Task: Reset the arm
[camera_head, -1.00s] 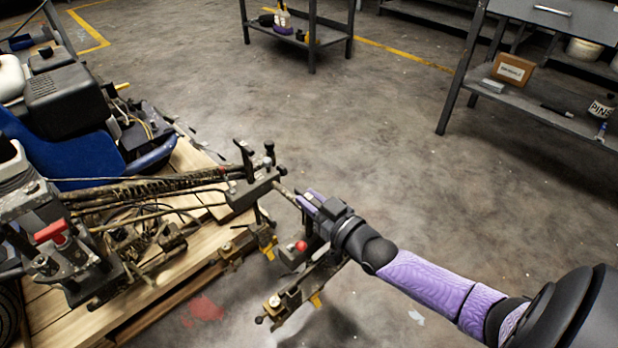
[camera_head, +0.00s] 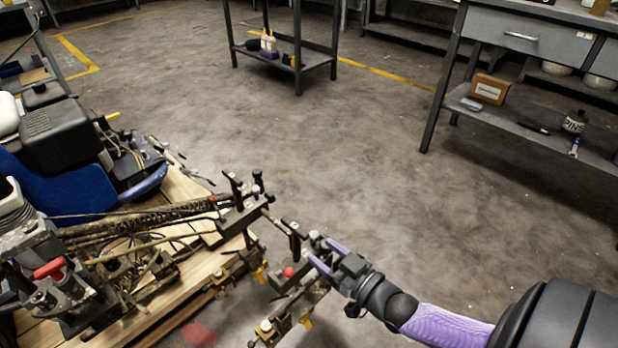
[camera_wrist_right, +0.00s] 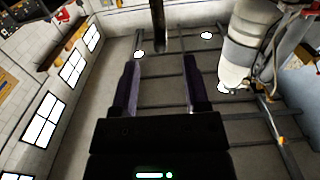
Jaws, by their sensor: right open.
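My right arm comes in from the lower right of the head view. My right gripper (camera_head: 322,254) has purple fingers and is open. It is close to the metal arm and clamps of the line striper (camera_head: 215,225), and I see nothing between its fingers. I cannot tell from the head view whether the fingers touch the metal part beside them. In the right wrist view the open gripper (camera_wrist_right: 160,85) shows two dark purple fingers apart, with the ceiling, windows and a dark post beyond. My left gripper is not in view.
The line striper rests on a wooden pallet (camera_head: 180,190) at the left. A grey shelf cart (camera_head: 315,55) stands at the back, and a grey workbench (camera_head: 485,105) with a cardboard box (camera_head: 490,89) at the right. The floor between (camera_head: 340,150) is clear.

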